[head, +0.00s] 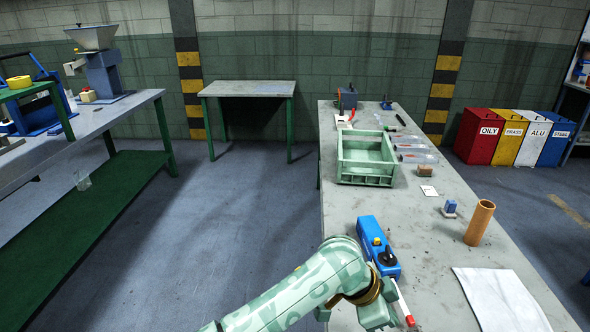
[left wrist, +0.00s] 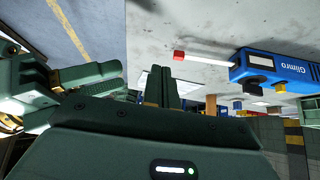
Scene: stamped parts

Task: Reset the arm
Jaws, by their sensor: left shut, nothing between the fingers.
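My left arm comes in from the bottom of the head view and reaches over the right-hand bench (head: 440,262). Its green hand (head: 376,314) is at the bench's near left part, just below a blue device. The fingertips do not show clearly there. In the left wrist view the left gripper (left wrist: 165,88) has its two dark green fingers together, with nothing held. The blue device (head: 372,234) has a white stick with a red tip; it also shows in the left wrist view (left wrist: 272,70), apart from the fingers. My right gripper is in neither view.
A green crate (head: 366,179) stands farther back on the bench. A copper-coloured tube (head: 480,222) stands upright near the right edge, with a white sheet (head: 500,300) in front. Labelled bins (head: 478,137) line the wall. Open floor (head: 240,215) lies left of the bench.

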